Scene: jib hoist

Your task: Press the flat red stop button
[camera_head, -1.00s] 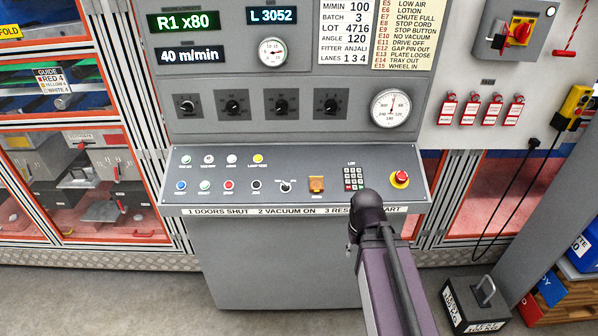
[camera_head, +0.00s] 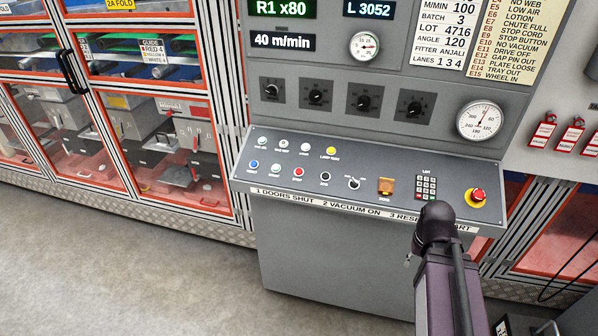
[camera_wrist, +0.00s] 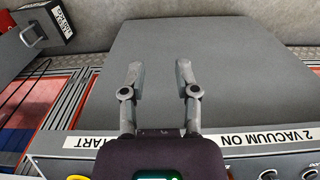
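The flat red stop button (camera_head: 298,172) is a small round red cap in the lower row of the sloped console panel (camera_head: 245,172). It sits between a pale button (camera_head: 275,168) and a black one (camera_head: 325,176). A separate red mushroom button (camera_head: 477,196) on a yellow base is at the panel's right end. My gripper (camera_wrist: 158,72) is open and empty in the wrist view, with the grey console front beyond its fingers. The flat red button is not seen in the wrist view. In the head view my arm covers the panel's lower right edge, and the fingers are hidden.
Glass-fronted cabinets (camera_head: 170,150) stand left. The floor (camera_head: 120,270) before them is clear.

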